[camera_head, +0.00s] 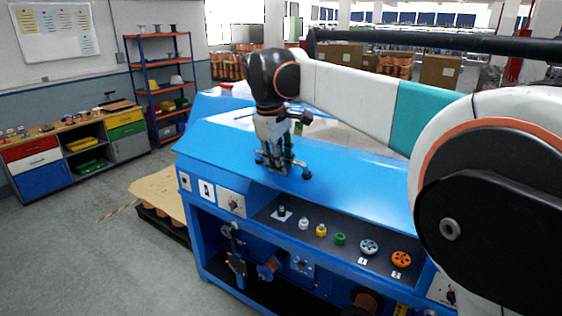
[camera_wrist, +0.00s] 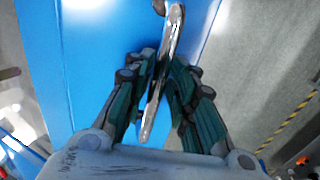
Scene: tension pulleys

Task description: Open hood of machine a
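Machine a is the large blue machine in the middle of the head view, and its sloping blue hood (camera_head: 345,165) is down over the top. My gripper (camera_head: 277,168) points down at the hood's front left part. In the wrist view, a shiny metal handle (camera_wrist: 172,40) runs between the fingers of my gripper (camera_wrist: 166,72). The fingers are drawn in close on both sides of the handle and look shut on it. The exact contact at the fingertips is partly hidden. In the head view my gripper covers most of the handle.
The shelf under the hood holds small parts, among them a yellow one (camera_head: 321,230), a green one (camera_head: 340,239) and an orange pulley (camera_head: 401,259). A pallet with cardboard (camera_head: 158,195) stands left of the machine. A workbench (camera_head: 75,150) and rack (camera_head: 165,90) stand farther left. Floor between is clear.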

